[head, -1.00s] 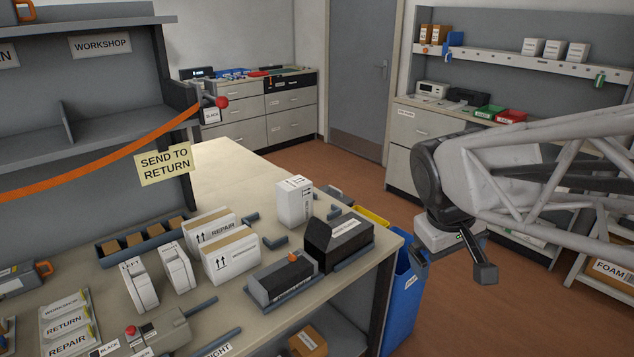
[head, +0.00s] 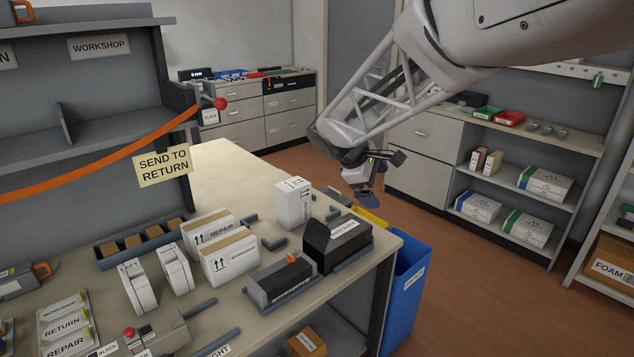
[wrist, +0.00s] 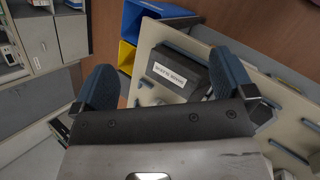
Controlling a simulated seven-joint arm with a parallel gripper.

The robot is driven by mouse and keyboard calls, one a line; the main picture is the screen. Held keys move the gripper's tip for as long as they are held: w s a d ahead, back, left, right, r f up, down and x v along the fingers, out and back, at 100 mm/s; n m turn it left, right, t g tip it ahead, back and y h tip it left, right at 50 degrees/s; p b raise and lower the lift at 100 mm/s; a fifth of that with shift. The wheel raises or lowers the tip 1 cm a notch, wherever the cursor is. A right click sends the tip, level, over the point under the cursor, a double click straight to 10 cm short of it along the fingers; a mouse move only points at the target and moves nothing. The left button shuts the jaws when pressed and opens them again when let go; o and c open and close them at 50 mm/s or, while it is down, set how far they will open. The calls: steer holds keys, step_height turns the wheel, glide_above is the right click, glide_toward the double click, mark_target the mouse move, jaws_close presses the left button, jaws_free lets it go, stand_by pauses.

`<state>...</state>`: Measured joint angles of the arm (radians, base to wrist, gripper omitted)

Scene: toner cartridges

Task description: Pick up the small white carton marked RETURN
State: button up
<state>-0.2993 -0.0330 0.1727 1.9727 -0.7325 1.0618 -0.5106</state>
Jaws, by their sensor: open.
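Several white cartons stand on the bench in the head view. An upright white carton (head: 293,204) with arrow marks stands alone near the far right; its wording is too small to read. A low carton (head: 207,231) reads REPAIR, and another low carton (head: 230,259) in front of it has an unreadable label. I cannot make out RETURN on any carton. My gripper (head: 371,178) is open and empty, in the air beyond the bench's right end, right of the upright carton and apart from it. Its two fingers also show in the wrist view (wrist: 164,68).
Black cartridges (head: 338,243) (head: 280,280) lie at the bench's right end; one shows in the wrist view (wrist: 176,88). A blue bin (head: 405,290) stands beside the bench. A SEND TO RETURN sign (head: 163,165) and orange strap (head: 100,168) hang at the left. The bench's back is clear.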

steer(key=w+a+f+n+t+h, duration=0.1)
steer(key=w+a+f+n, duration=0.2)
steer(key=w+a, duration=0.45)
steer(key=w+a+f+n+t+h, duration=0.1)
steer(key=w+a+f+n+t, duration=0.2)
steer(key=w+a, duration=0.4)
steer(key=n+t+h, duration=0.1)
steer(key=n+t, duration=0.2)
steer(key=n, duration=0.4)
glide_toward(288, 186)
steer(key=w, duration=0.1)
steer(key=w+d, duration=0.1)
steer(key=shift+w+d+f, duration=0.25)
steer(key=shift+d, duration=0.1)
steer(key=shift+x, duration=1.3)
steer(key=shift+d+f, duration=0.1)
steer(key=shift+f+x, duration=0.2)
steer(key=shift+x, duration=2.35)
steer(key=shift+c, duration=0.3)
